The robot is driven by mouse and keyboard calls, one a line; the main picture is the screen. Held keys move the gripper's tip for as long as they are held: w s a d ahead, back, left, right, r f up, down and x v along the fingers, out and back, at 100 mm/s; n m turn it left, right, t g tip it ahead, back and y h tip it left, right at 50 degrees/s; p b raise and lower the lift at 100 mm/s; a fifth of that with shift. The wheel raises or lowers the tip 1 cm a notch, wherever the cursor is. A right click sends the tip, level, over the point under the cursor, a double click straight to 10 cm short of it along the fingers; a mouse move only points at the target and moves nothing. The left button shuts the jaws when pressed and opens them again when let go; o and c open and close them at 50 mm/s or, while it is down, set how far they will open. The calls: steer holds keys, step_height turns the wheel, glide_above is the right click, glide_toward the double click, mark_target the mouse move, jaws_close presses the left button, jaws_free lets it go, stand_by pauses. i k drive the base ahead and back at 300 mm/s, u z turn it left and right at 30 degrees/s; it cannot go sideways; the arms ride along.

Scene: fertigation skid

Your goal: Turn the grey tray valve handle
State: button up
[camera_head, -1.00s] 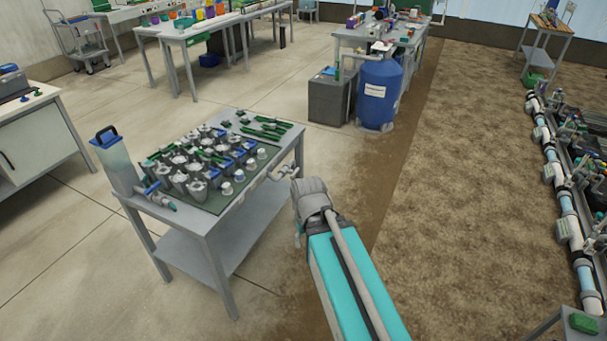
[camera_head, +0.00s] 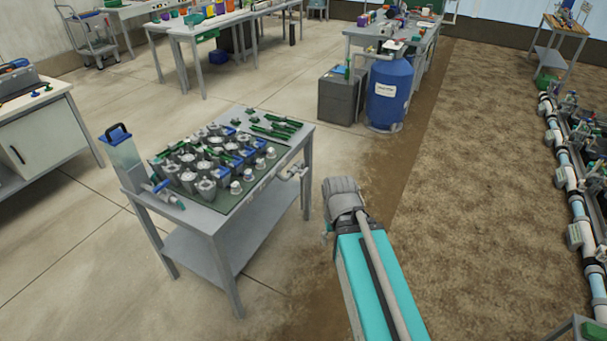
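A grey pipe fitting with a small valve (camera_head: 292,172) sticks out from the right side of the metal table (camera_head: 262,195), below the tray edge. It is small, and I cannot make out its handle clearly. The dark green tray (camera_head: 243,199) on the table holds grey pots, blue and green parts and white caps. My teal and grey arm reaches up from the bottom right and ends to the right of the table, apart from the valve in the picture. My gripper's fingers cannot be made out; the wrist hides them.
A clear container with a blue handle (camera_head: 121,150) stands at the table's left corner. A blue tank (camera_head: 389,92) and a grey box (camera_head: 342,98) stand behind. A pipe row (camera_head: 567,180) runs along the right.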

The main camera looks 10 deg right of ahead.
mark_target(302, 173)
steer(key=z, duration=0.05)
steer(key=i, duration=1)
steer(key=u, duration=0.05)
